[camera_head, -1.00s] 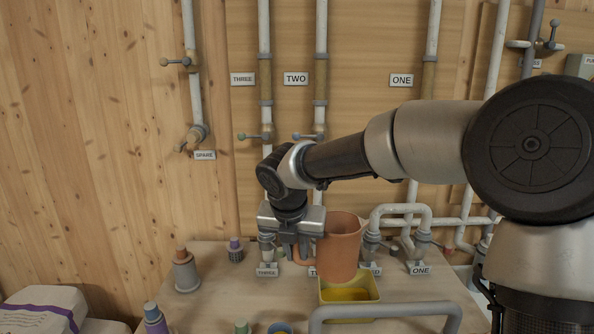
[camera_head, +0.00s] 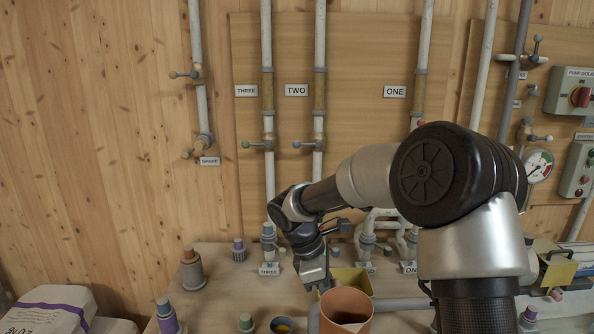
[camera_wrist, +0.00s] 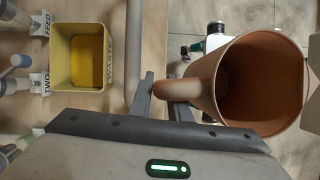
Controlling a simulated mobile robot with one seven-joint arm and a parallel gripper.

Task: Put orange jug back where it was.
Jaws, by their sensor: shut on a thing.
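The orange jug (camera_head: 345,311) is at the bottom centre of the head view, in front of the yellow container. In the wrist view the jug (camera_wrist: 262,85) is seen from above, its inside dark and with no clear contents. My gripper (camera_wrist: 172,100) is shut on the jug's handle. In the head view my gripper (camera_head: 318,278) is partly hidden beside the jug. The jug appears upright, held out past the table edge above the floor.
The yellow waste container (camera_wrist: 84,58) stands on the table (camera_head: 225,290), with yellow stuff inside. A grey rail (camera_head: 400,303) runs along the table front. Pipes labelled ONE, TWO and THREE rise behind.

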